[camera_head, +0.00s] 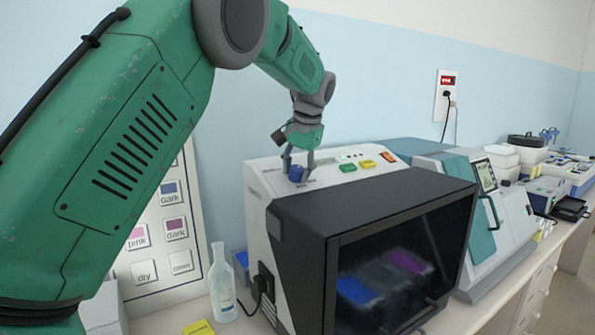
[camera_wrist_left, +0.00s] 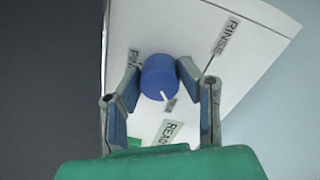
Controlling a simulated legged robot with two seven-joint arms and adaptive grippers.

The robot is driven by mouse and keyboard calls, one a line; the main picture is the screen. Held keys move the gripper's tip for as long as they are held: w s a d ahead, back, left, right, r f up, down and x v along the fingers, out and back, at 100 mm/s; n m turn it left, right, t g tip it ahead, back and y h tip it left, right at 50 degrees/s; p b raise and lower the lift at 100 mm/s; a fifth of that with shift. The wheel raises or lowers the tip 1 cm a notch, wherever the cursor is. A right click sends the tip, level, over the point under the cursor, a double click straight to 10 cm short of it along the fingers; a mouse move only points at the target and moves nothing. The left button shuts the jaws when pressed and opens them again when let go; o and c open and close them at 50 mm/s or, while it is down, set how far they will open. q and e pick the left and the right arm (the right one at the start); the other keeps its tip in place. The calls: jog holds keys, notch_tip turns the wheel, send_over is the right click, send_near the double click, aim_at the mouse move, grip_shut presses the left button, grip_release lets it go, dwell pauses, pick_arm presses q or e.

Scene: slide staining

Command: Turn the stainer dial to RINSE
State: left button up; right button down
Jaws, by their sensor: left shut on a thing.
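The stainer (camera_head: 400,215) is a white unit with a dark front hood and a sloped top panel. Its blue dial (camera_head: 296,174) sits at the left of that panel and also shows in the left wrist view (camera_wrist_left: 158,75). My left gripper (camera_head: 297,168) reaches down from above, its fingers shut on the dial from both sides. In the wrist view the dial's white pointer mark points down and slightly right, toward a small, partly hidden label. The RINSE label (camera_wrist_left: 227,38) is up and right of the dial; a READY label (camera_wrist_left: 170,132) is below. My right gripper is out of view.
Green and orange buttons (camera_head: 367,164) lie on the panel right of the dial. A clear bottle (camera_head: 222,285) and a colour chart (camera_head: 165,245) stand left of the stainer. Another teal and white machine (camera_head: 490,205) is close on its right. The wall is behind.

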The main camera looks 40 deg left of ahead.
pick_arm(q)
jog(key=n, duration=0.2)
jog(key=f+n, duration=0.1)
jog(key=n, duration=0.2)
jog(key=shift+s+d, duration=0.1)
jog(key=shift+d, duration=0.1)
jog(key=shift+n, duration=2.4)
jog(key=o, duration=1)
jog(key=shift+o, duration=0.7)
jog(key=shift+w, duration=0.25)
jog(key=shift+r, duration=0.1)
jog(key=shift+a+r, duration=0.1)
jog(key=shift+r, duration=0.05)
